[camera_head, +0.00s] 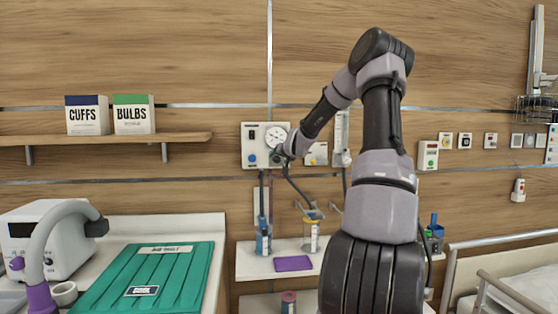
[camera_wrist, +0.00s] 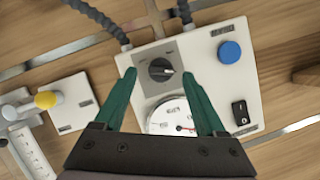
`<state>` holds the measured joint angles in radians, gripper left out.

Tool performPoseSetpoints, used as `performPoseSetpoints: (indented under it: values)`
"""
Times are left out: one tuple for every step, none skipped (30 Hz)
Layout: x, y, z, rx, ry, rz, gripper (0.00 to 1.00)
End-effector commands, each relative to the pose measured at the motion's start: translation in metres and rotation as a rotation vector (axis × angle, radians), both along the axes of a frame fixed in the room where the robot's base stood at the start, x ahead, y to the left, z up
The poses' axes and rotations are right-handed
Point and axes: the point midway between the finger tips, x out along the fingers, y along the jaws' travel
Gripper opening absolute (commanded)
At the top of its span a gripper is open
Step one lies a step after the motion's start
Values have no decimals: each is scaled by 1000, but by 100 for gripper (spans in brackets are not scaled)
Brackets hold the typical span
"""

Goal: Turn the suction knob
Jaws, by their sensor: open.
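A white wall panel (camera_head: 247,146) carries a round dial gauge (camera_head: 275,135) and a blue knob (camera_head: 252,158). In the wrist view the panel (camera_wrist: 255,85) shows a black rotary knob (camera_wrist: 160,69) on a grey plate, above the gauge (camera_wrist: 172,118); I take it to be the suction knob. Its pointer mark points right in that view. My gripper (camera_wrist: 159,75) is open, with one green finger on each side of the black knob. I cannot tell whether the fingers touch it. In the head view my gripper (camera_head: 281,153) is at the panel's lower right and largely hides that knob.
In the wrist view, a blue knob (camera_wrist: 229,51) and black rocker switch (camera_wrist: 240,112) sit right of the fingers. A fitting with a yellow knob (camera_wrist: 46,100) is at left. Dark hoses (camera_wrist: 98,18) leave the panel. A shelf (camera_head: 270,262) with bottles lies below.

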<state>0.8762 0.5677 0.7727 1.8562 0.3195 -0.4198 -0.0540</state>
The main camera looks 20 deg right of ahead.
Motion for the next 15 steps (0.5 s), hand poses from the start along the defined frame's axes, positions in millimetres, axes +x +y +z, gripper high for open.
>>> performPoseSetpoints:
  values:
    - [5,0,-2,1,0,1,73]
    - [7,0,-3,1,1,0,73]
    - [9,-1,-4,0,0,0,73]
    - [10,-1,-4,0,0,-1,73]
    - [11,-1,-5,0,0,-1,73]
    - [12,-2,-5,0,0,-1,73]
    - [12,-2,-5,0,1,0,73]
    - [12,-2,-5,0,1,0,73]
    - [12,-2,-5,0,1,0,73]
    - [12,-2,-5,0,1,0,73]
    - [12,-2,-5,0,1,0,73]
    - [12,-2,-5,0,1,0,73]
    - [12,-2,-5,0,1,0,73]
    - [12,-2,-5,0,1,0,61]
    - [12,-2,-5,0,1,0,46]
